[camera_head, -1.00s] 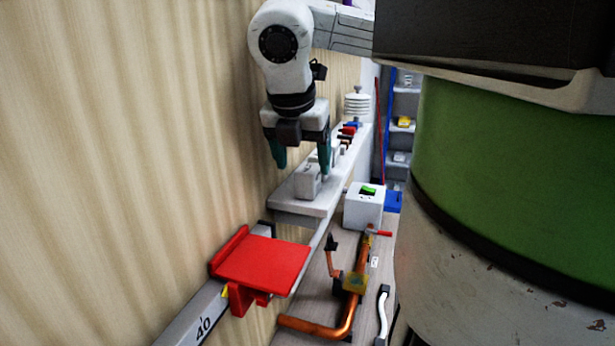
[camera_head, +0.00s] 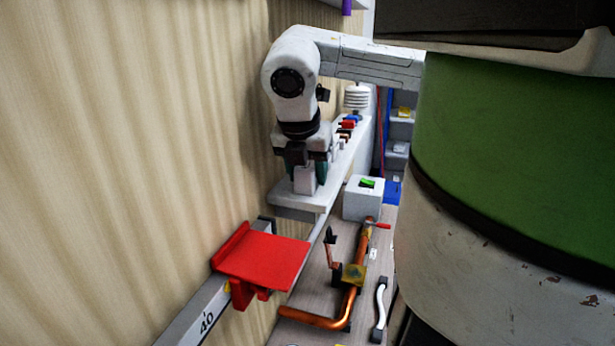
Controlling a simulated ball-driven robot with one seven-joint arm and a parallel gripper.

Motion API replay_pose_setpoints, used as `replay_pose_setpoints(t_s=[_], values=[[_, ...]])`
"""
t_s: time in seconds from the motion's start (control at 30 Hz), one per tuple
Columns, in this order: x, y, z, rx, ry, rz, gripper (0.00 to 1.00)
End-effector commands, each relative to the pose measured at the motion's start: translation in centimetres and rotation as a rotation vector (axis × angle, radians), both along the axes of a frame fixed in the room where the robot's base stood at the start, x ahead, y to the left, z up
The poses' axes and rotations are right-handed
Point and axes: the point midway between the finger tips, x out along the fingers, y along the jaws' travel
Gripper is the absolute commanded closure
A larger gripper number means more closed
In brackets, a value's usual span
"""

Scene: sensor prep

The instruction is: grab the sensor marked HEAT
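A small white box-shaped sensor (camera_head: 304,181) stands upright at the near end of the long white shelf (camera_head: 290,197). No HEAT marking is legible on it from this view. My gripper (camera_head: 306,174) points down over it, with its dark teal fingers on the left and right sides of the box. The fingers are close to its sides, but I cannot tell whether they touch it. The gripper hides the box's upper part.
Several small coloured items (camera_head: 347,126) and a white ribbed shield (camera_head: 357,97) stand farther along the shelf. Below are a white box with a green display (camera_head: 361,199), a copper pipe (camera_head: 318,318) and a white-handled item (camera_head: 381,303). A red platform (camera_head: 262,262) sits on a rail in front.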

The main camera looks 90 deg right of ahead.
Motion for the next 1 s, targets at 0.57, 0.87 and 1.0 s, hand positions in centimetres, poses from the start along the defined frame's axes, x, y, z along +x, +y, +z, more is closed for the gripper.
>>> replay_pose_setpoints(t_s=[0.57,0.87,1.0], values=[[0.0,0.0,0.1,0.0,0.0,0.0,0.85],[0.4,-0.4,1.4,-0.001,0.001,0.005,0.85],[0.7,-0.7,2.4,-0.001,0.0,0.007,0.85]])
